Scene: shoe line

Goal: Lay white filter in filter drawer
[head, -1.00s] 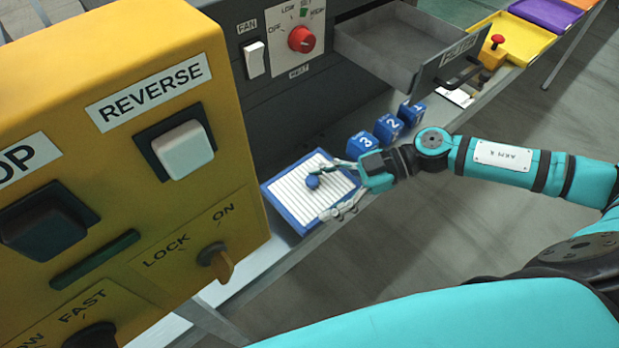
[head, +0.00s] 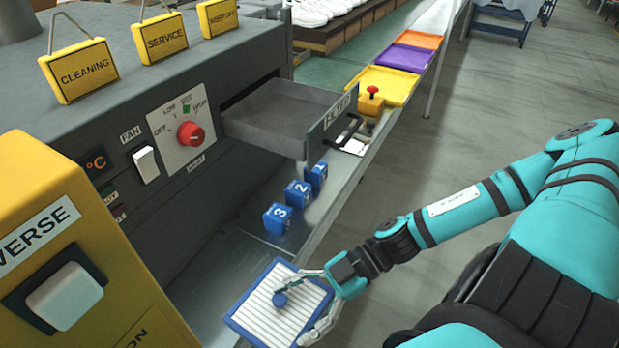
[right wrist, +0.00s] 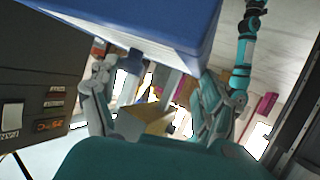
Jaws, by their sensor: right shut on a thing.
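The white filter (head: 262,318) is a flat, ribbed white panel in a blue frame with a round blue knob on top. It is at the bottom centre of the head view. My right gripper (head: 293,311) is shut on the filter from its right side, and the filter overlaps the bench's front edge in the picture. In the right wrist view the filter's blue side and white face (right wrist: 150,25) fill the top, partly hiding the fingers. The filter drawer (head: 268,122) is pulled open and looks empty, with a labelled, handled front. My left gripper is not in view.
Blue blocks numbered 3 (head: 278,218), 2 (head: 298,193) and 1 (head: 316,174) stand on the bench below the drawer. A yellow control box (head: 75,250) is at the left. A red-topped yellow button box (head: 371,100) and coloured trays lie beyond the drawer.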

